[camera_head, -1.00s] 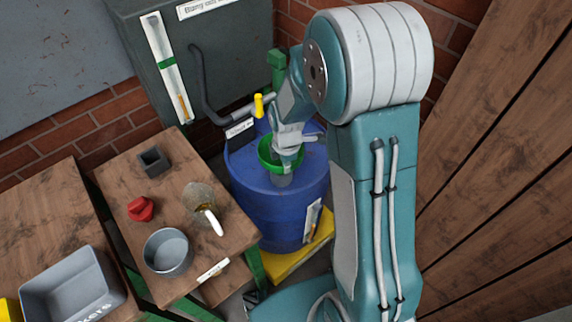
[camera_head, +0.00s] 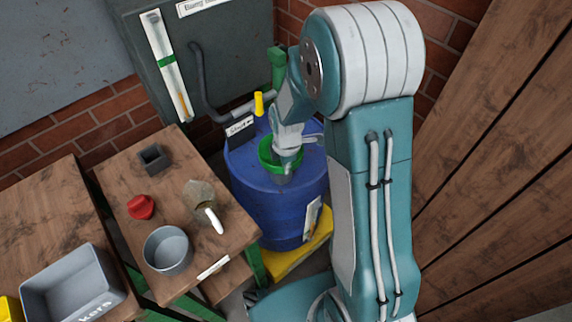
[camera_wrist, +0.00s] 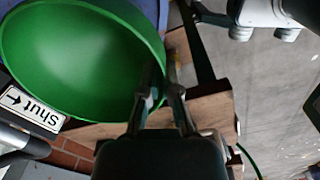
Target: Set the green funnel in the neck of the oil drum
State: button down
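The blue oil drum (camera_head: 270,208) stands upright in the middle of the head view. The green funnel (camera_head: 265,153) is over the drum's top, its bowl partly hidden by my gripper (camera_head: 285,158). The drum's neck and the funnel's spout are hidden, so I cannot tell whether the spout is in the neck. In the wrist view, the funnel's wide bowl (camera_wrist: 75,55) fills the upper left. My gripper (camera_wrist: 163,88) is shut on its rim there, one finger inside the bowl and the other outside.
A yellow-handled valve and pipe (camera_head: 259,103) are close behind the drum. A wooden table (camera_head: 120,180) to the left holds a red part (camera_head: 141,206), a grey round tin (camera_head: 168,250), a dark square box (camera_head: 153,158) and a jug (camera_head: 200,197). A wood-plank wall (camera_head: 490,150) is at right.

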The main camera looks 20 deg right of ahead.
jog(key=shift+f, duration=0.35)
dwell(0.3)
jog(key=c, duration=0.7)
grip_release()
jog(key=c, duration=0.5)
jog(key=shift+o, duration=0.2)
jog(key=shift+r, duration=4)
